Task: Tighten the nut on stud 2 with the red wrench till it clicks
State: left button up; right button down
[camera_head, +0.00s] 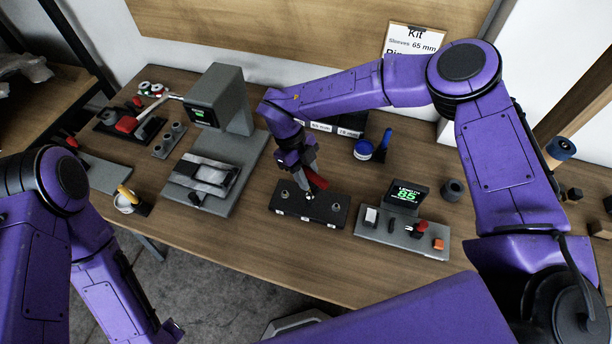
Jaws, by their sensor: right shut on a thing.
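A black stud block (285,207) sits near the front of the table, with small studs along its top. My right gripper (303,172) is over this block, pointing down and shut on the red wrench (317,181). The wrench's lower end is at or just above the middle of the block. The gripper and wrench cover part of the block, so I cannot tell whether the wrench is seated on a nut. My left arm hangs at the lower left; its dark end (172,330) is at the bottom edge, and its finger state is unclear.
A grey press-like machine (215,100) stands to the left. Bare wood lies in front of the block.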

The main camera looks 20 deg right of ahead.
jog(key=m+y, duration=0.1)
jog(key=m, duration=0.2)
jog(key=shift+d+g+b, duration=0.1)
jog(key=shift+g+b, duration=0.2)
jog(key=shift+b, duration=0.05)
jog(key=shift+m+y, duration=0.3)
jog(key=shift+m, duration=0.3)
jog(key=shift+w+d+m, duration=0.1)
jog(key=shift+d+m, duration=0.1)
jog(key=shift+m, duration=0.1)
jog(key=shift+a, duration=0.1)
